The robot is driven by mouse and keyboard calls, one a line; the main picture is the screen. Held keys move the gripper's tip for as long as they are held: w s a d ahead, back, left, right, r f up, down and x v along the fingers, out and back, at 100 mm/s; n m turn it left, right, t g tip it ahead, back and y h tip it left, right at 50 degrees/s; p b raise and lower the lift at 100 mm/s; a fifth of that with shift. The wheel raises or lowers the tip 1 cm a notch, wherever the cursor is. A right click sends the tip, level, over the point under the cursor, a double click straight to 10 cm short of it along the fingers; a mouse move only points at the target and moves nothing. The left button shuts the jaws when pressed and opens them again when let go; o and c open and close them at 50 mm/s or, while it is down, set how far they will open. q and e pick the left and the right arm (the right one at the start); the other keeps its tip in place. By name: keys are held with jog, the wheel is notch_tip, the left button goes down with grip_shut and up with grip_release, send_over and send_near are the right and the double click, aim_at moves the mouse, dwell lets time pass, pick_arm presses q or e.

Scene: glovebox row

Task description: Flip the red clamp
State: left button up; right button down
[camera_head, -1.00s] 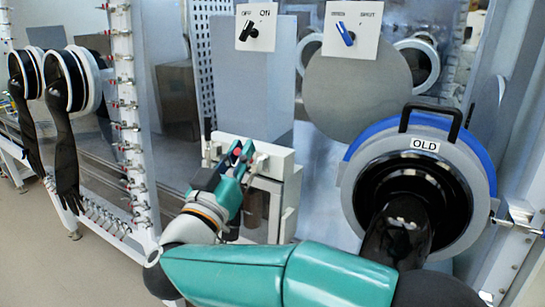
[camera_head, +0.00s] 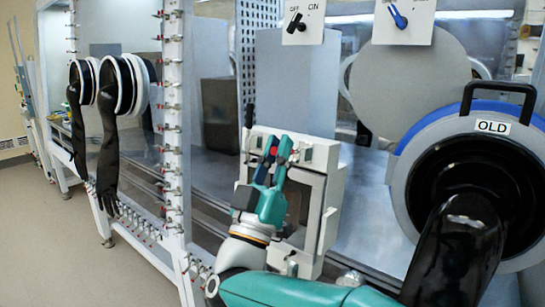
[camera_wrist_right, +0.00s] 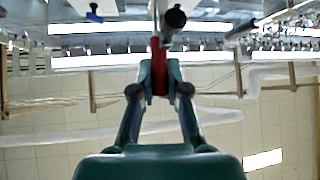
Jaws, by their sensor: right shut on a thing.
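The red clamp (camera_wrist_right: 156,66) shows in the right wrist view as a narrow red piece between my fingertips. My right gripper (camera_head: 276,151) is teal and stands in front of the white box, near its upper edge. It is shut on the red clamp, which shows only as a small dark red spot between the fingers in the head view. The gripper also shows in the right wrist view (camera_wrist_right: 159,78), its two fingers against the red piece. A dark round knob end (camera_wrist_right: 175,18) lies just beyond the fingertips. My left gripper is not in view.
The white box (camera_head: 325,155) with a framed front is directly behind my right gripper. A round port labelled OLD (camera_head: 491,127) with a black glove is at the right. Switch plates (camera_head: 303,22) hang above. Black gloves (camera_head: 107,150) hang at the left, beside open floor (camera_head: 40,240).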

jog(key=shift+a+f, duration=0.1)
jog(key=shift+f, duration=0.1)
jog(key=c, duration=1.2)
grip_release()
jog(key=shift+w, duration=0.1)
jog(key=shift+o, duration=0.2)
jog(key=shift+r, duration=0.1)
jog(key=v, duration=0.7)
jog(key=shift+f, duration=0.3)
